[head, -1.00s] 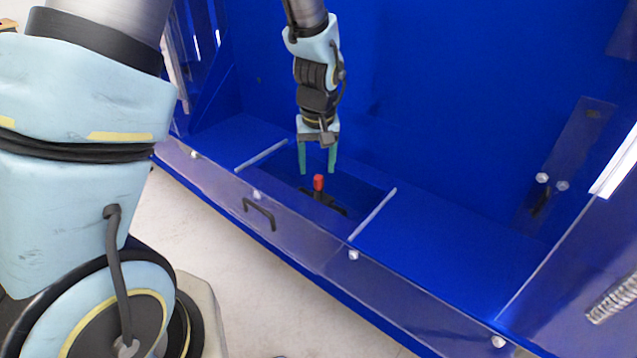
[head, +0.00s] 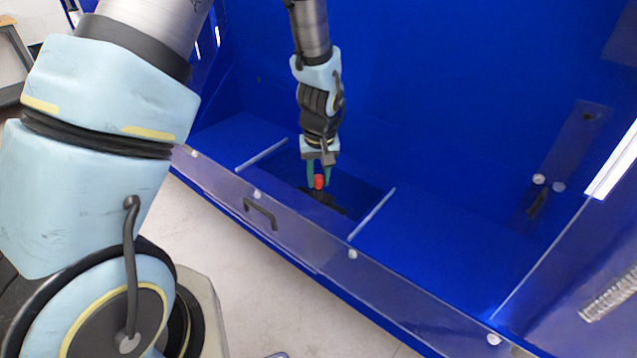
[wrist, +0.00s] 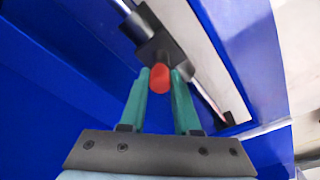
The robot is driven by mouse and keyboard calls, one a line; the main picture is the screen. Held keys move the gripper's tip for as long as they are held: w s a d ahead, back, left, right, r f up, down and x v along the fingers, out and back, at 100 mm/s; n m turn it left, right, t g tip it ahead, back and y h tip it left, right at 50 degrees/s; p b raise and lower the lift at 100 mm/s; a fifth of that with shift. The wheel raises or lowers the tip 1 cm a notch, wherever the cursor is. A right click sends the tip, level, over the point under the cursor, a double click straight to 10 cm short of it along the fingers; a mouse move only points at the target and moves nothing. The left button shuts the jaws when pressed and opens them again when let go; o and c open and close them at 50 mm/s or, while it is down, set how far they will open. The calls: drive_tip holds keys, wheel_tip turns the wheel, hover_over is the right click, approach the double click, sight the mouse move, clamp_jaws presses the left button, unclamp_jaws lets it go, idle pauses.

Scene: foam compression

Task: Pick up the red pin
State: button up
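The red pin (head: 319,181) stands up from a black fixture (head: 325,200) in the recess of the blue enclosure. My gripper (head: 318,182) has come down around it, with one green finger to each side of the pin's red top. In the wrist view the red pin (wrist: 160,78) shows between the tips of the two green fingers (wrist: 160,84), with the black fixture (wrist: 158,46) beyond it. The fingers look close to the pin. Whether they touch it I cannot tell. The pin's lower part is hidden.
A clear front panel with a black handle (head: 260,213) runs along the enclosure's front edge. Pale strips (head: 372,214) border the recess on both sides. The blue floor (head: 440,250) right of the recess is clear. The tall blue back wall stands behind my arm.

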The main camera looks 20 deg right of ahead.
clamp_jaws()
drive_tip(key=shift+r, duration=0.1)
idle(0.3)
